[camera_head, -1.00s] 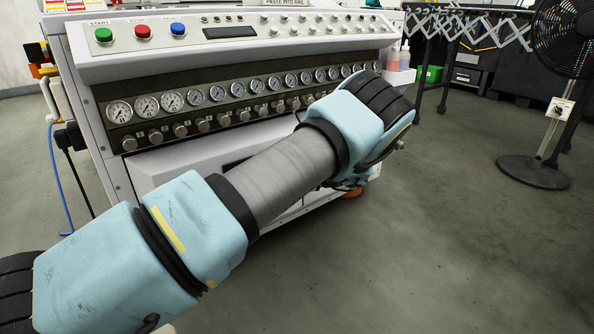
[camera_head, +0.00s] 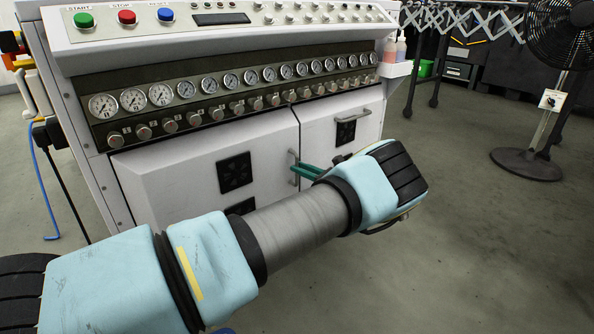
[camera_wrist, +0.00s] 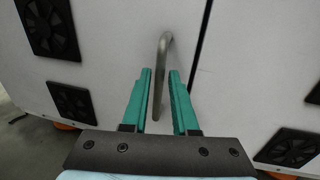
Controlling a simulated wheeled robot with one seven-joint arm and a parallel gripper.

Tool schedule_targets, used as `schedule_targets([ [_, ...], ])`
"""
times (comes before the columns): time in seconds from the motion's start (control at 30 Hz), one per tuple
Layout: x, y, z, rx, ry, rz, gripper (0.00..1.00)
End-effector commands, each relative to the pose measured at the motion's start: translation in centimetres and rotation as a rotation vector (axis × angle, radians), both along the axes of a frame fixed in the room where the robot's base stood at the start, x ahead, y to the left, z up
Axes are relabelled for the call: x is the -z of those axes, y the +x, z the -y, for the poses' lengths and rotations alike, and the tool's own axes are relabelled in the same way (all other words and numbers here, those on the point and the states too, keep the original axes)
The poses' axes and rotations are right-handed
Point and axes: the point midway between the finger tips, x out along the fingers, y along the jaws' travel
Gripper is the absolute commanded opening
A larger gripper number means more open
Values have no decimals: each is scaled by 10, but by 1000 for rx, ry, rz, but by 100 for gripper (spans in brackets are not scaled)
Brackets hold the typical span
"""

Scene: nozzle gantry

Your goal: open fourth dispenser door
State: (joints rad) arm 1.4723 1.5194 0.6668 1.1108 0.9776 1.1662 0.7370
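The machine's white left door (camera_head: 190,180) has a vertical metal handle (camera_head: 291,168) near its right edge. It also has a black fan grille (camera_head: 235,172). The right door (camera_head: 318,150) has a horizontal bar handle (camera_head: 352,115) near its top. Both doors look shut. My gripper (camera_head: 297,169), with teal fingers, is at the left door's handle. In the wrist view my gripper (camera_wrist: 160,73) is open, and the handle (camera_wrist: 161,75) shows between its fingers. I cannot tell whether either finger touches it. A dark seam (camera_wrist: 194,50) between the doors lies right of the fingers.
Above the doors are a row of gauges (camera_head: 210,84), knobs and a button panel (camera_head: 230,20). Bottles (camera_head: 395,48) stand on a side shelf. A black fan (camera_head: 545,120) stands at the right. The floor (camera_head: 470,220) right of my arm is clear.

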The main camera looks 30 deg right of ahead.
Motion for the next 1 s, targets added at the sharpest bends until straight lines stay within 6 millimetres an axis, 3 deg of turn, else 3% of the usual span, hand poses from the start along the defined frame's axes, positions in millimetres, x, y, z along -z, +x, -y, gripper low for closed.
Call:
schedule_targets([
  [0.2, 0, 16, -7, 0, 0, 1, 27],
  [0.47, 0, 17, -7, 0, 0, 0, 27],
  [0.73, 0, 17, -7, 0, 0, 0, 0],
  [1.0, 0, 17, -7, 0, 0, 0, 0],
])
